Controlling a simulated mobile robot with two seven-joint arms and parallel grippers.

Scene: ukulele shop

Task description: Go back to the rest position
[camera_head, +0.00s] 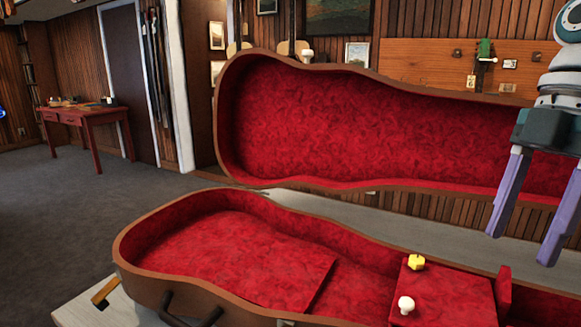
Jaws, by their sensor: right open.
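My right gripper (521,247) hangs at the right of the head view with its two purple fingers spread apart and pointing down. Nothing is between the fingers. It is above and in front of the open ukulele case (330,85), near the case's right part. The case has a brown shell and red plush lining, and its lid stands up at the back. A yellow peg-like piece (417,262) and a white knob-like piece (406,305) sit on a red raised compartment in the case's lower half. My left gripper is not in view.
The case lies on a pale table (92,314). A red desk (88,125) with small items stands at the far left. A wooden board (425,65) with a green headstock hangs on the back wall. The grey floor (60,210) at left is clear.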

